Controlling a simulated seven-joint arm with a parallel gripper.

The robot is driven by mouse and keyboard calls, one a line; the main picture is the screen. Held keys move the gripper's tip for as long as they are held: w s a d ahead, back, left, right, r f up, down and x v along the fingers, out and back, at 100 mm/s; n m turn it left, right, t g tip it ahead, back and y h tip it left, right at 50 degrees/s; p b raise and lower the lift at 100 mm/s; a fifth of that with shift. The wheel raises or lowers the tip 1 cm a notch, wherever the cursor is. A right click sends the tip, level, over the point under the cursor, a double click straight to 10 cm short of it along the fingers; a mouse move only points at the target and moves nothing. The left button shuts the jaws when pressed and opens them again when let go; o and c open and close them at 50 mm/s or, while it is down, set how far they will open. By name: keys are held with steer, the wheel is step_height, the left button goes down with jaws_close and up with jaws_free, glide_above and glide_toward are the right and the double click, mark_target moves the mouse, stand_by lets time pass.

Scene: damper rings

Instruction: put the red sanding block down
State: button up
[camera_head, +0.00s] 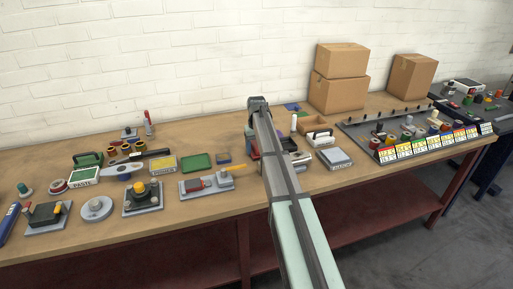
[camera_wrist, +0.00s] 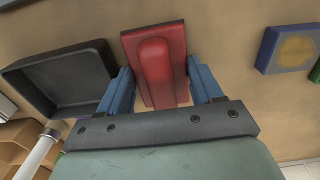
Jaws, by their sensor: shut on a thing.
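The red sanding block (camera_wrist: 158,62), with a raised rounded grip along its middle, is between the two blue fingers of my gripper (camera_wrist: 161,78) in the wrist view. The fingers are shut on its sides. Bare wooden surface shows around the block; I cannot tell whether its underside touches the bench. In the head view my gripper (camera_head: 250,137) is over the middle of the wooden bench (camera_head: 225,205), largely behind my own arm, and the block is mostly hidden there.
In the wrist view an empty black tray (camera_wrist: 62,82) lies close left of the block, and a blue block with a yellowish round pad (camera_wrist: 290,48) lies right.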

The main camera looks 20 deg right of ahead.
steer(key=shift+f, duration=0.25)
steer(key=o, duration=1.3)
steer(key=shift+d, duration=0.1)
step_height(320, 180, up, 14)
steer(key=shift+f, duration=0.1)
steer(key=shift+c, duration=0.5)
jaws_close()
stand_by(0.5)
stand_by(0.6)
